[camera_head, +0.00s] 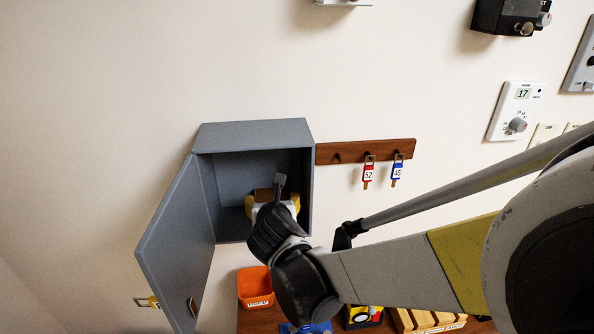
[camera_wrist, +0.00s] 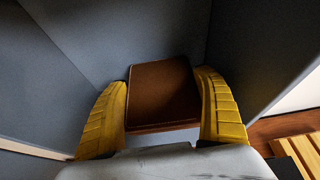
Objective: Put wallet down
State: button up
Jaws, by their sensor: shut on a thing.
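My gripper (camera_head: 273,205) is inside the open grey wall cabinet (camera_head: 262,131). Its yellow fingers are shut on a brown wallet (camera_head: 264,194). In the wrist view the wallet (camera_wrist: 163,92) sits between the two fingers of my gripper (camera_wrist: 163,105), with grey cabinet walls around it. In the head view my wrist and gripper hide part of the wallet and of the cabinet floor. I cannot tell whether the wallet touches the floor or a wall.
The cabinet door (camera_head: 178,245) stands open to the left. A wooden rack (camera_head: 340,153) with red (camera_head: 368,172) and blue (camera_head: 397,170) key tags hangs to the right. Below are an orange bin (camera_head: 255,287) and a slatted wooden item (camera_head: 430,321). A thermostat (camera_head: 515,112) is at upper right.

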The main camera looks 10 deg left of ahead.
jog(key=f, duration=0.2)
jog(key=f+b, duration=0.1)
jog(key=f, duration=0.1)
jog(key=shift+w+a+f+b, duration=0.1)
jog(key=shift+w+f+b, duration=0.1)
jog(key=shift+f+b, duration=0.15)
jog(key=shift+f, duration=0.25)
jog(key=o, duration=1.1)
jog(key=shift+d, duration=0.2)
jog(key=shift+o, duration=0.2)
jog(key=shift+s, duration=0.1)
jog(key=shift+r, duration=0.1)
